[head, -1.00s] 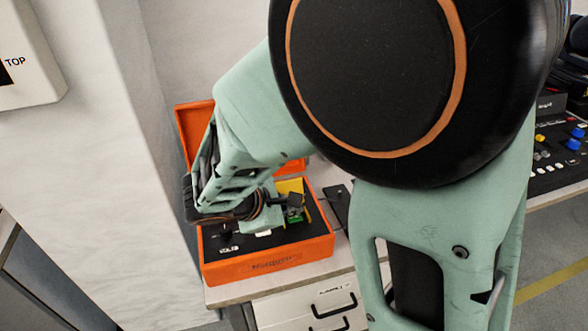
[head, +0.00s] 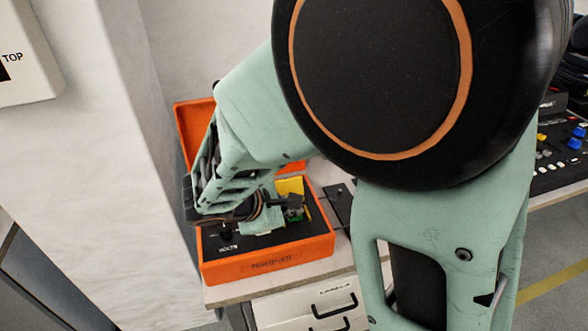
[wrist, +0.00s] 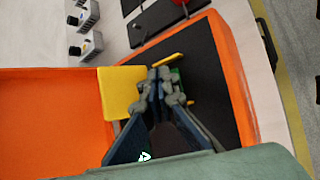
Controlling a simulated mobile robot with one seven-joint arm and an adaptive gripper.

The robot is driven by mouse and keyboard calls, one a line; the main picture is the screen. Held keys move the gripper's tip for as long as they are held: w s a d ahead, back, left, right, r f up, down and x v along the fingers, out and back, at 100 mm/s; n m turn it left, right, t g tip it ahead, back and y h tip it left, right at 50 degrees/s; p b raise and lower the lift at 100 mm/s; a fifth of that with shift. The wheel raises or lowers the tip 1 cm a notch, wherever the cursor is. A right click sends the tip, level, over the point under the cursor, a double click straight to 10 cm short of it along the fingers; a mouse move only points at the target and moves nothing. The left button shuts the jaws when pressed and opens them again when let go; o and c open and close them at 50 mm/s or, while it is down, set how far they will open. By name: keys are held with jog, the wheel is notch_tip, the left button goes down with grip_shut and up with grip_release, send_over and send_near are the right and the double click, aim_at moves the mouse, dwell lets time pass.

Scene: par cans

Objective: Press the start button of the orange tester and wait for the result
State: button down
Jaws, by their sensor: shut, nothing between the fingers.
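The orange tester (head: 270,265) is an open orange case with a black panel, standing on the bench below my arm. Its raised lid (head: 193,122) shows behind my arm. In the wrist view the tester's orange rim (wrist: 237,80) runs along the right, and a yellow piece (wrist: 118,92) stands on the panel beside the fingers. My gripper (wrist: 165,75) is shut and empty, pointing down over the black panel next to the yellow piece. In the head view it shows (head: 292,205) at the panel's right part. The start button and any result display are hidden or cannot be made out.
Several small metal blocks (wrist: 86,30) and dark flat plates (wrist: 158,18) lie on the bench beyond the tester. A black mixer panel (head: 560,150) stands at the far right. A white column (head: 105,150) rises close to the left of the tester. Drawers (head: 320,305) are below.

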aim_at(294, 218)
jog(key=shift+f+b, duration=0.4)
dwell(0.4)
jog(key=shift+r, duration=0.1)
jog(key=shift+r+p, duration=0.6)
jog(key=shift+r, duration=0.1)
jog(key=shift+r, duration=0.1)
notch_tip(294, 218, up, 5)
jog(key=p, duration=0.4)
dwell(0.9)
